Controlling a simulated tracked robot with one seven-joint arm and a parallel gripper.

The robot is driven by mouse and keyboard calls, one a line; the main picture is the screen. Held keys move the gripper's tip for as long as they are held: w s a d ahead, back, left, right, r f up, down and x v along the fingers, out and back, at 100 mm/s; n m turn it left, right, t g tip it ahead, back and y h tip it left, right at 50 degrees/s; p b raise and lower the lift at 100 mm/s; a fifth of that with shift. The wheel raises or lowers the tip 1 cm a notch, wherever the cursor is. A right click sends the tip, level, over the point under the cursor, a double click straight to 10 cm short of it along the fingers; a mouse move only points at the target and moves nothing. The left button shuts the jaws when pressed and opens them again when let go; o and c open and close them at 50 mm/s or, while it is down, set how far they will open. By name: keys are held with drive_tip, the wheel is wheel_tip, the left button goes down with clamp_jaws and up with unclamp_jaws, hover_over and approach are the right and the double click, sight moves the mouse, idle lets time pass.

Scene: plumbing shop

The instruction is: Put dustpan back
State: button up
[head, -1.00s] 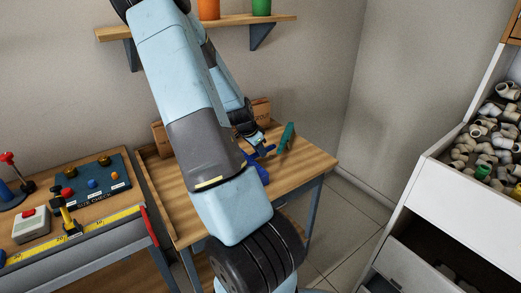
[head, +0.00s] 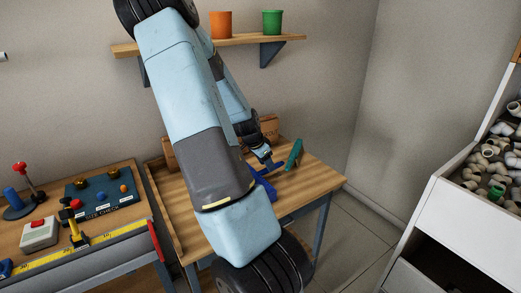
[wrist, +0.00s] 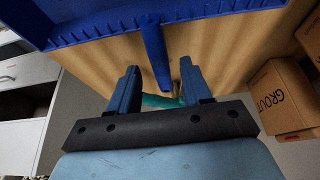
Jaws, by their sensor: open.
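The blue dustpan (wrist: 90,25) fills the top of the wrist view, and its handle (wrist: 154,50) points down towards the space between my fingers. In the head view, part of the dustpan (head: 266,190) shows on the wooden bench, with the rest hidden behind my arm. My gripper (wrist: 158,80) is open, one finger on each side of the handle's line. I cannot tell whether either finger touches the handle. In the head view my gripper (head: 263,156) is low over the bench, beside the dustpan.
A teal object (head: 294,154) stands on the bench (head: 305,185) right of my gripper. Cardboard boxes (head: 270,127) stand behind, one marked GROUT (wrist: 275,95). A shelf (head: 240,40) holds orange (head: 221,25) and green (head: 272,22) pots. A bin of pipe fittings (head: 490,155) is at right.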

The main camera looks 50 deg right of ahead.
drive_tip(key=s+v, duration=0.1)
drive_tip(key=v, duration=0.8)
drive_tip(key=shift+w+a+r, duration=0.2)
drive_tip(key=shift+w+r, duration=0.15)
drive_tip(key=shift+w, duration=0.15)
